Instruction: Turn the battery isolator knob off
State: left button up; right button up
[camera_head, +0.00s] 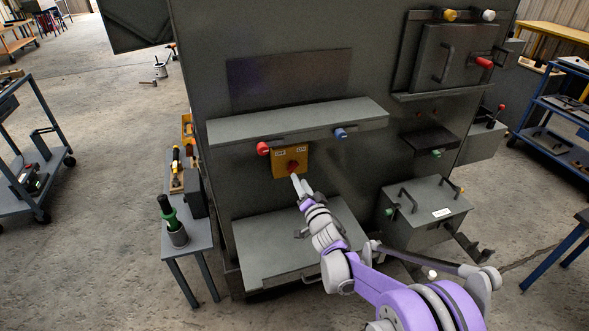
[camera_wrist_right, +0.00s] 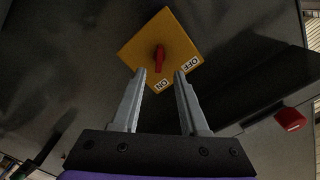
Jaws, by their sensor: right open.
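The battery isolator is a yellow square plate (camera_head: 290,161) with OFF and ON labels, on the dark cabinet front below a grey ledge. Its red knob (camera_wrist_right: 159,58) shows in the right wrist view, between and just beyond my right fingertips. In that view the knob's bar runs roughly up and down, its lower end toward the ON label (camera_wrist_right: 162,86); the OFF label (camera_wrist_right: 190,65) is to the right. My right gripper (camera_wrist_right: 161,76) is open and appears not to touch the knob. In the head view my right gripper (camera_head: 294,179) partly covers the plate's lower part. My left gripper is not in view.
The grey ledge (camera_head: 300,118) above carries a red knob (camera_head: 263,148) and a blue knob (camera_head: 340,133). A grey box top (camera_head: 290,245) lies below my right arm. A side table (camera_head: 190,235) with tools stands left. A smaller box (camera_head: 425,212) is at right.

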aim_at(294, 169)
jog(key=x, duration=0.6)
jog(key=shift+w+p, duration=0.4)
grip_shut()
